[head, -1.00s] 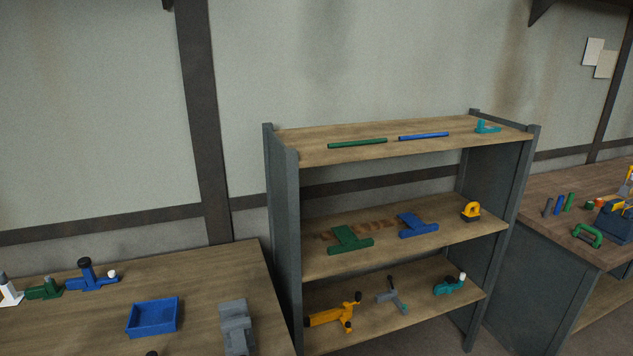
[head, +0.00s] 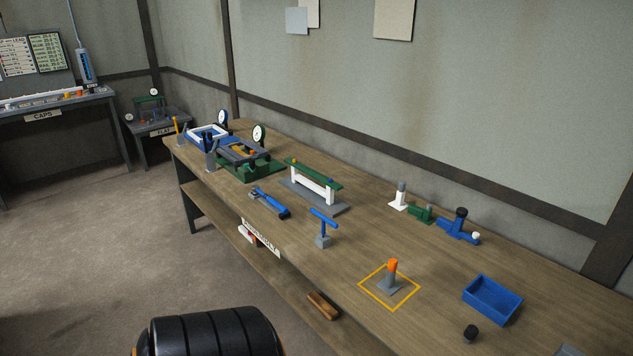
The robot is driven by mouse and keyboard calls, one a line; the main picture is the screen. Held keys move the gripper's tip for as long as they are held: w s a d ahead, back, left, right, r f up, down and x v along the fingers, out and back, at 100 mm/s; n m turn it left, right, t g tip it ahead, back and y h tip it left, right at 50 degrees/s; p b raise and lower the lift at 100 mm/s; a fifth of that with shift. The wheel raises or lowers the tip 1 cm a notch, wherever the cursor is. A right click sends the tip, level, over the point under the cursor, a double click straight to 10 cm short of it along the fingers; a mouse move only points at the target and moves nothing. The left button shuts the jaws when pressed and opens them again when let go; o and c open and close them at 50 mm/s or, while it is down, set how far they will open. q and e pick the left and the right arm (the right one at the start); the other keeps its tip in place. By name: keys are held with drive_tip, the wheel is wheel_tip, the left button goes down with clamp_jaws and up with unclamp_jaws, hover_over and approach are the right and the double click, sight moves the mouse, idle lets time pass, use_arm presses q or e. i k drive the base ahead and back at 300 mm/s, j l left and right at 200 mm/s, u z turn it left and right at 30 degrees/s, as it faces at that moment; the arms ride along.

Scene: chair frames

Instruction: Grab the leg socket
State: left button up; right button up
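I cannot tell for certain which piece is the leg socket. In the head view, a small grey piece with an orange top (head: 393,268) stands upright inside a yellow square outline (head: 363,287) on the long wooden bench. Behind it to the right stand a white piece with a grey post (head: 399,199), a green block (head: 421,214) and a blue fitting with a black knob (head: 457,224). A blue T-handled tool (head: 323,223) stands upright in a grey block (head: 323,241) to the left. Neither of my grippers is in view.
A green-topped white frame (head: 313,183), a blue-handled tool (head: 269,201) and larger fixtures stand farther left. The bench (head: 430,262) has clear room around the yellow square.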

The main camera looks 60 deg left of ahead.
sight(388, 284)
drive_tip(key=j+u, duration=0.1)
drive_tip(key=u, duration=1.4)
drive_tip(key=i+l+u, duration=0.15)
drive_tip(key=i+u, duration=0.2)
drive_tip(key=i+l+u, duration=0.2)
drive_tip(key=u, duration=0.15)
